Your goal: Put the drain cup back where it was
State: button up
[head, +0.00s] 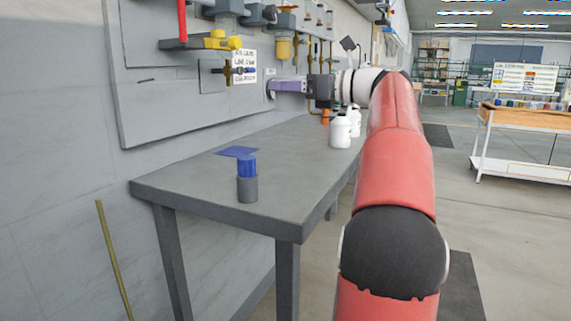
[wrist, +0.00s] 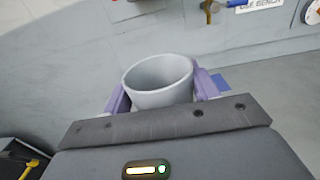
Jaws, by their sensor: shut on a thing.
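The drain cup (wrist: 158,82) is a pale grey, open-topped cup, and it looks empty inside. My gripper (wrist: 158,97) is shut on it, with a purple finger at its left and right sides in the wrist view. In the head view my gripper (head: 272,88) is held out to the left, above the bench and close to the wall panel. The cup cannot be clearly made out there. A flat blue square (head: 237,152) lies on the grey bench (head: 200,185), below and left of my gripper, with nothing on it.
A blue-topped dark grey cylinder (head: 247,188) stands near the bench's front edge. White bottles (head: 340,131) stand farther back on the right. The wall panel (head: 150,100) carries pipes, a yellow valve handle (head: 222,41) and a small brass fitting (head: 228,71) near my gripper.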

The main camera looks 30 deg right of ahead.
notch_tip(320, 180, down, 16)
jog(key=b, duration=0.4)
jog(key=shift+f, duration=0.2)
jog(key=o, duration=0.9)
jog(key=shift+r, duration=0.15)
jog(key=v, duration=1.2)
jog(key=shift+d, duration=0.1)
